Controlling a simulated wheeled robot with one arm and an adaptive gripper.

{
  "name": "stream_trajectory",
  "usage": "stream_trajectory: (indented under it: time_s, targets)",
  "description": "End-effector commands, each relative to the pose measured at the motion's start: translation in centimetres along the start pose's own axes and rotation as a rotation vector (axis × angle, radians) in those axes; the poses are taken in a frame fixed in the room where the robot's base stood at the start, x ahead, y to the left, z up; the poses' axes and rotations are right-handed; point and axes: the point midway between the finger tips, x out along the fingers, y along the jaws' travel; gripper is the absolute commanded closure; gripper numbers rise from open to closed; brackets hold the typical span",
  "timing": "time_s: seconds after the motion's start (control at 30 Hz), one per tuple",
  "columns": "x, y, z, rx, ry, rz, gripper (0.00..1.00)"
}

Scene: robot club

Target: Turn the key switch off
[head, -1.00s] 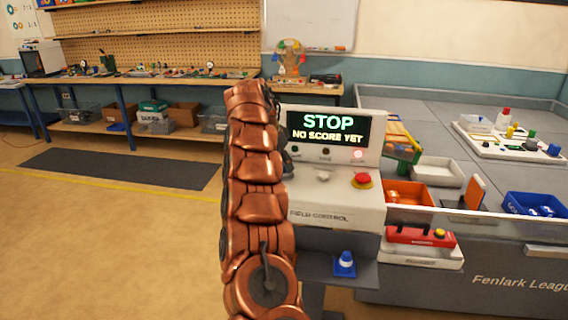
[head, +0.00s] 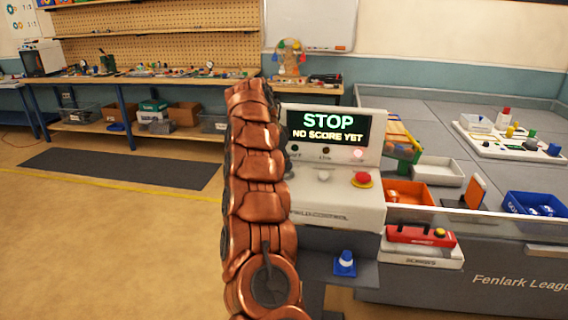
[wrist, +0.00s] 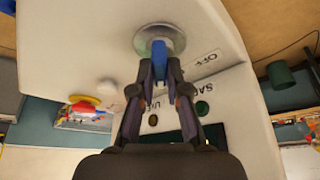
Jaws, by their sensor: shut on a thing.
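The key switch shows in the wrist view as a round silver plate (wrist: 141,37) with a blue key (wrist: 159,48) in it. My gripper (wrist: 159,75) is shut on the blue key, one finger on each side of it. An OFF label (wrist: 207,60) is printed on the white panel beside the plate. In the head view the white field control box (head: 335,212) stands ahead, and my copper arm hides the key switch and my gripper. Its screen (head: 327,126) reads STOP and NO SCORE YET.
A red button on a yellow ring (head: 363,180) and a pale knob (head: 323,175) sit on the box's sloping top. The grey field table (head: 420,110) with bins fills the right. Open floor lies at left.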

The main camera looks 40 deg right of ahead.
Motion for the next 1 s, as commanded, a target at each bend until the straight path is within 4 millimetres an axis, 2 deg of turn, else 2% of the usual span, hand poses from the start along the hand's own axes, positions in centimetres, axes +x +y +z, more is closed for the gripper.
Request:
stream_trajectory:
  time_s: [0.37,1.0]
  targets:
    - [0.38,0.26,0.21,-0.201,-0.004,-0.081,1.00]
    - [-0.06,0.47,-0.13,-0.761,-0.005,-0.314,1.00]
